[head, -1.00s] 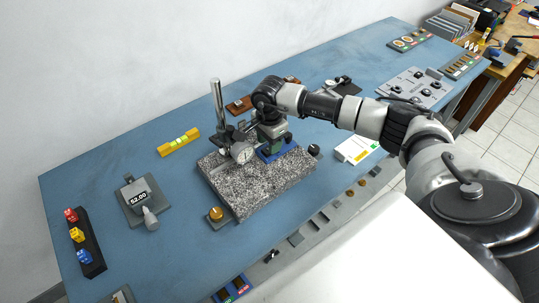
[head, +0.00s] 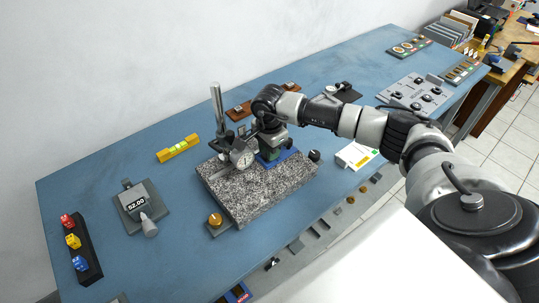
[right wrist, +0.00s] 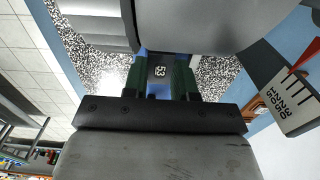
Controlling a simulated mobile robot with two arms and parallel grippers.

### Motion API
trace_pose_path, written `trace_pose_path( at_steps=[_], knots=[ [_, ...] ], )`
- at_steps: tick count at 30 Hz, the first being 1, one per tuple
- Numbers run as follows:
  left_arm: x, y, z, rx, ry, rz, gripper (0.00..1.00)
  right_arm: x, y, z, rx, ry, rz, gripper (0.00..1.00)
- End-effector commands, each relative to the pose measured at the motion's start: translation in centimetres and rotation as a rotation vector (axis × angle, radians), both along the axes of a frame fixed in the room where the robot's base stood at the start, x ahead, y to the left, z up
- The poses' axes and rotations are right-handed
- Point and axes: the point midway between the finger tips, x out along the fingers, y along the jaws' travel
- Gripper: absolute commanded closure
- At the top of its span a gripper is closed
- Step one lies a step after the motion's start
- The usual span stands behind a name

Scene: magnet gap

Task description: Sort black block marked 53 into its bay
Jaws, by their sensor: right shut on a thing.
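The black block marked 53 (right wrist: 159,70) shows in the right wrist view between the two green fingers of my right gripper (right wrist: 160,82), which is shut on it. In the head view my right gripper (head: 270,152) points down over a blue base (head: 290,156) on the speckled granite plate (head: 245,192). The block is hidden behind the gripper there, and I cannot tell whether it touches the base. A blue bay tray (head: 238,294) with dark slots is cut off at the bottom edge. My left gripper is out of view.
A dial gauge (head: 241,156) on a steel post (head: 217,105) stands close to the left of my right gripper. A white card (head: 355,155) lies right.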

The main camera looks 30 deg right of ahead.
Motion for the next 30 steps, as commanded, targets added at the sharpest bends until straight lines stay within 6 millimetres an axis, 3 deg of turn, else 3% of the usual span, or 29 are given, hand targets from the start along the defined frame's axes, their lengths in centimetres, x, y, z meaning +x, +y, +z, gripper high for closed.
trace_pose_path(
  at_steps=[15,30],
  knots=[
    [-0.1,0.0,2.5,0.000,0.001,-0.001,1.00,0.0,0.0,4.4,0.000,-0.001,0.001,0.97],
    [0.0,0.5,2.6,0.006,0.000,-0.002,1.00,-0.2,0.3,4.7,0.000,0.000,0.023,0.97]
  ],
)
